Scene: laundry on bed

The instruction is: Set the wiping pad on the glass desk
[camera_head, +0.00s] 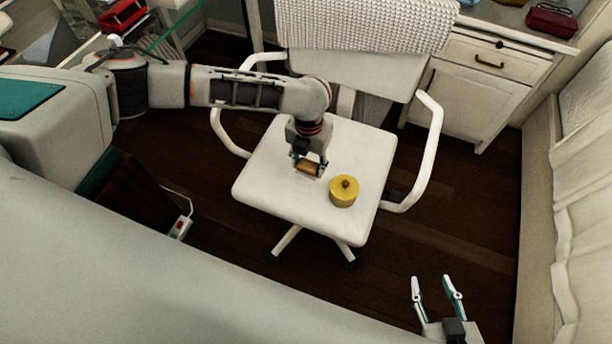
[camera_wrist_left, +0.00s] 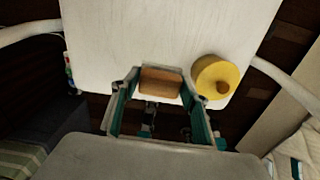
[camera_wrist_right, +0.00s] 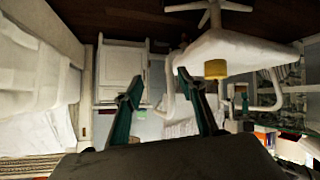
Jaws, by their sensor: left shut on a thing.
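The wiping pad (camera_head: 311,168) looks like a small brown block with a pale underside, just over the white chair's seat; I cannot tell if it touches the seat. My left gripper (camera_head: 308,160) points down and is shut on it. In the left wrist view the pad (camera_wrist_left: 161,81) sits between the fingertips. The glass desk (camera_head: 172,27) shows only in part at the upper left of the head view, as a greenish glass edge, away from the pad. My right gripper (camera_head: 436,284) is open and empty at the lower right, and shows in the right wrist view (camera_wrist_right: 157,82).
The white swivel chair (camera_head: 265,188) has armrests on both sides. A yellow round pot with a brown knob (camera_head: 343,192) stands on its seat, right of the pad. A red object (camera_head: 122,15) lies at the upper left. A white cabinet (camera_head: 466,92) stands at the upper right.

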